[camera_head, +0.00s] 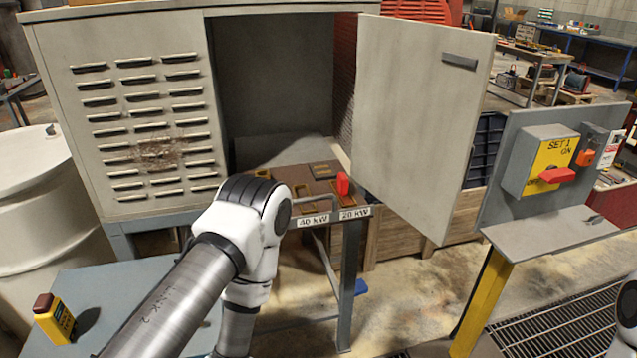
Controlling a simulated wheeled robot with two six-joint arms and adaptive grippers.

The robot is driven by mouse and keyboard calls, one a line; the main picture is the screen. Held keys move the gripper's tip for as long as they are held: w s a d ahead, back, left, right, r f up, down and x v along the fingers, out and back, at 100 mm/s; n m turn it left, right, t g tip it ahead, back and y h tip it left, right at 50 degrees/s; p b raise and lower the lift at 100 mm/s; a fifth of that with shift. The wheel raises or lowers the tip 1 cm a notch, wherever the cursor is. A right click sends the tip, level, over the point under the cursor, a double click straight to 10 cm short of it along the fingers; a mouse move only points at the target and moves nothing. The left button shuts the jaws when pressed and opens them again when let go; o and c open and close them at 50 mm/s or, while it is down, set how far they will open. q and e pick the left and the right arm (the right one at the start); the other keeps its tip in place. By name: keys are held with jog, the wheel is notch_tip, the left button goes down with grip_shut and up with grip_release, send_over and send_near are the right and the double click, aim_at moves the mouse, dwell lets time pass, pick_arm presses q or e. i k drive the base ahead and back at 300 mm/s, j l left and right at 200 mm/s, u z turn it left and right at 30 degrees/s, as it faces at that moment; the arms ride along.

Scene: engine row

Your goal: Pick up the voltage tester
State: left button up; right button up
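A small yellow device with a dark red-brown top, which looks like the voltage tester (58,322), stands on a blue-grey table top (120,278) at the lower left. A dark patch, seemingly its shadow, lies just to its right. My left arm rises from the bottom, bends at the elbow near the middle and drops out of the picture, so its gripper is not in view. Only a small piece of my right arm shows at the lower right edge; its gripper is not in view. Nothing visible touches the tester.
A grey louvred cabinet (140,90) stands behind, its door (415,120) swung open to the right. A shelf with a red handle (343,184) lies inside. A white drum (40,200) is at the left. A switch stand (545,165) with a ledge is at the right.

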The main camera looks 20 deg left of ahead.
aim_at(53, 317)
jog(key=u, duration=2.3)
jog(key=i+j, duration=0.1)
jog(key=j, duration=0.8)
